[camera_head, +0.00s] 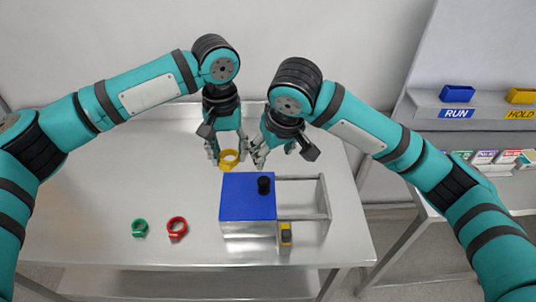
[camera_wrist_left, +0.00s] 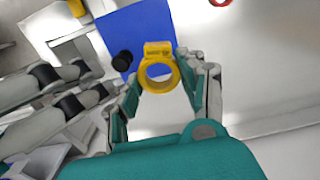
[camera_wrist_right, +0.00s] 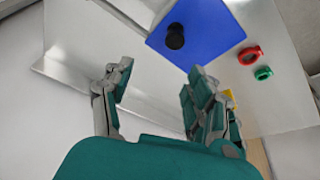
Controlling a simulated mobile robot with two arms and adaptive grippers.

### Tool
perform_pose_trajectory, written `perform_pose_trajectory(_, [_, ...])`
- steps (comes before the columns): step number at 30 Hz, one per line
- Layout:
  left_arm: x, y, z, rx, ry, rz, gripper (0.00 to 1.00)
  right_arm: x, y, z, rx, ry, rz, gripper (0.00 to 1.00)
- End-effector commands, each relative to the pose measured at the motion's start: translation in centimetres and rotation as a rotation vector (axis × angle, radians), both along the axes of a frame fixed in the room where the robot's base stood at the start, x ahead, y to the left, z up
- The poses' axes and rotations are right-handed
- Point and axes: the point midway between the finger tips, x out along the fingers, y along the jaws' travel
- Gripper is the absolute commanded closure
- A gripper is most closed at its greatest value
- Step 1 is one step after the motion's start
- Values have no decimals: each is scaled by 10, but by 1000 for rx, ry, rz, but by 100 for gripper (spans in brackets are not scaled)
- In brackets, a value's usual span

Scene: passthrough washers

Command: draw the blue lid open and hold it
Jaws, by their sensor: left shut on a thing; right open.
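The flat blue lid (camera_head: 245,205) lies over a metal box (camera_head: 247,229) on the table, with a black knob (camera_head: 264,185) near its right edge. Two metal rails (camera_head: 303,215) run out to the right of the lid. My left gripper (camera_head: 227,158) is shut on a yellow ring (camera_wrist_left: 158,72), just behind the lid. My right gripper (camera_head: 272,156) is open and empty behind the lid, close to the left gripper and apart from the knob. The lid and knob also show in the right wrist view (camera_wrist_right: 205,28). The box's inside is hidden.
A green ring (camera_head: 139,228) and a red ring (camera_head: 177,228) lie at the front left. A small yellow and black piece (camera_head: 286,234) is at the box's front right. A side shelf holds a blue bin (camera_head: 457,93) and a yellow bin (camera_head: 521,96). The table's left is clear.

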Motion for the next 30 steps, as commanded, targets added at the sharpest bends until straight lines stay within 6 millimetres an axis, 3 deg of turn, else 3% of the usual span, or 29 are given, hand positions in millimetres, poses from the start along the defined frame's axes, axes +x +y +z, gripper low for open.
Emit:
perform_pose_trajectory(4, [0, 0, 0, 0, 0, 0, 78, -17, 12, 5, -7, 40, 5, 43])
perform_pose_trajectory(11, [0, 0, 0, 0, 0, 0, 78, -17, 13, -5, -10, 50, 3, 43])
perform_pose_trajectory(24, [0, 0, 0, 0, 0, 0, 78, 5, 22, -79, -10, 49, 2, 43])
perform_pose_trajectory(30, [0, 0, 0, 0, 0, 0, 78, 12, 25, -102, -9, 46, 3, 43])
